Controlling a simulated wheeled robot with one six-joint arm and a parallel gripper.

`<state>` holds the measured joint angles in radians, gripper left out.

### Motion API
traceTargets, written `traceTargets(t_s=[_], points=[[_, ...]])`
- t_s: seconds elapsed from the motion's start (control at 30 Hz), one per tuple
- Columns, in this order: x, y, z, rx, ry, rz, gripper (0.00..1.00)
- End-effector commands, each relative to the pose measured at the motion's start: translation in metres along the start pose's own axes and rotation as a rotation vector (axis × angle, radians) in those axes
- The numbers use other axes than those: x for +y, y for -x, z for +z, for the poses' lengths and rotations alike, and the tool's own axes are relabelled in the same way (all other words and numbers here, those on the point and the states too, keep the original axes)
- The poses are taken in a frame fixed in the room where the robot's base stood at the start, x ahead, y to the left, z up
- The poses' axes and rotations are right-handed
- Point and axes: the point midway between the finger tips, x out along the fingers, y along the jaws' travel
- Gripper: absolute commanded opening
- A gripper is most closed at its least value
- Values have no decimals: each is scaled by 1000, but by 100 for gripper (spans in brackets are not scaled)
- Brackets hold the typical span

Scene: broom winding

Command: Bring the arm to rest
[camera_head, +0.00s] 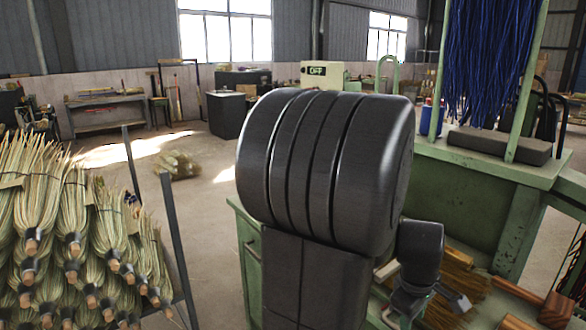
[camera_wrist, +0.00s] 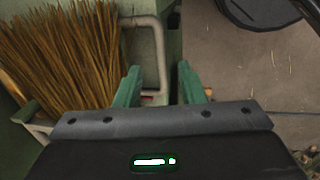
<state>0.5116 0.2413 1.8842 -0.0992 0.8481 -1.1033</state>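My gripper (camera_wrist: 160,86) shows in the wrist view at the lower middle. Its two green fingers stand apart with a clear gap and nothing held between them. Behind the fingers is a pale looped tube (camera_wrist: 158,50) on a green surface. Brown bristles (camera_wrist: 62,55) lie to the left of the fingers; I cannot tell whether they touch the left one.
A green workbench (camera_head: 490,160) with hanging blue bristles (camera_head: 490,60) stands at the right. A rack of stacked broom bundles (camera_head: 80,240) is at the left. A loose bundle (camera_head: 178,165) lies on the floor. Open floor (camera_head: 185,215) shows between rack and arm.

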Motion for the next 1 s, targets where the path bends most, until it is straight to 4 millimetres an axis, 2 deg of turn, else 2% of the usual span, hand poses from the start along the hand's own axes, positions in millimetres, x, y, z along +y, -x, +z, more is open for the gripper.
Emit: traceTargets(t_s=[0.03, 0.37, 0.7, 1.0], points=[[1, 12, 0, 2, 0, 5, 36], [1, 77, 0, 2, 0, 4, 36], [-2, 7, 1, -3, -1, -8, 36], [-1, -46, 0, -1, -1, -6, 36]])
